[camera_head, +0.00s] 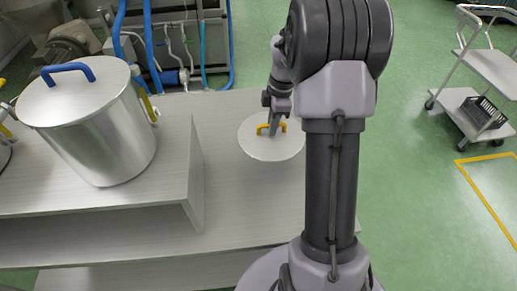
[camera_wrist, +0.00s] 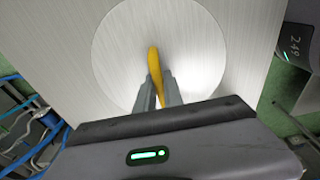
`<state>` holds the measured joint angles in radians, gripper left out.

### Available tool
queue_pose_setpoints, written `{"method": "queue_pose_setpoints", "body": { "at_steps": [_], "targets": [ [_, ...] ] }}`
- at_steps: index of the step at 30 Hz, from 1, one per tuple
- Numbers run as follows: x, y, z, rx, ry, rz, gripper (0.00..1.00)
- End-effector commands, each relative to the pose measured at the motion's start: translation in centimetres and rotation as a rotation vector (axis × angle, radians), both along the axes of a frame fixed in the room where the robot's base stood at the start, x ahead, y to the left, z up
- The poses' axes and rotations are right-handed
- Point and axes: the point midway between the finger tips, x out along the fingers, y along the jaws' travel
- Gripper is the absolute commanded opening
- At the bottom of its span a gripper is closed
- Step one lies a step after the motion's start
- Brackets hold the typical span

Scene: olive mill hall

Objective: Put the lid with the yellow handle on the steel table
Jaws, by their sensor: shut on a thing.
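The lid with the yellow handle (camera_head: 262,148) is a round pale steel disc over the right part of the steel table (camera_head: 230,205). It also shows in the wrist view (camera_wrist: 200,40), with its yellow handle (camera_wrist: 153,60) between my fingers. My gripper (camera_head: 272,127) is shut on the yellow handle from above. The lid looks level and lies on or very close above the table top; I cannot tell whether it touches. The far part of the handle is hidden by my fingers.
A large steel pot (camera_head: 105,130) with a blue-handled lid (camera_head: 72,88) stands on a raised shelf (camera_head: 185,190) at the left. Blue hoses and machinery (camera_head: 180,45) are behind the table. A white cart (camera_head: 490,75) with a black crate (camera_head: 483,113) stands on the green floor at right.

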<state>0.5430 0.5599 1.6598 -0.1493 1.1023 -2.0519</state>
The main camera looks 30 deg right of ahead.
Motion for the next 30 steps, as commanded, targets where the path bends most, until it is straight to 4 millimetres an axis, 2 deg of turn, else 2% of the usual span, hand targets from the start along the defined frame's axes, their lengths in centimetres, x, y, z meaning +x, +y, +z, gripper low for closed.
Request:
{"method": "queue_pose_setpoints", "body": {
  "at_steps": [14,25,26,27,28,30],
  "targets": [
    [-0.1,0.0,-9.8,0.001,0.002,-0.002,0.00],
    [0.0,0.0,-10.3,0.000,0.000,-0.001,0.00],
    [-0.1,0.0,-10.2,0.000,0.000,-0.001,0.18],
    [-0.1,0.0,-10.2,0.000,0.000,-0.001,0.26],
    [-0.1,0.0,-10.2,0.000,0.001,-0.001,0.32],
    [-0.1,0.0,-10.2,0.000,0.000,-0.001,0.34]
  ]
}}
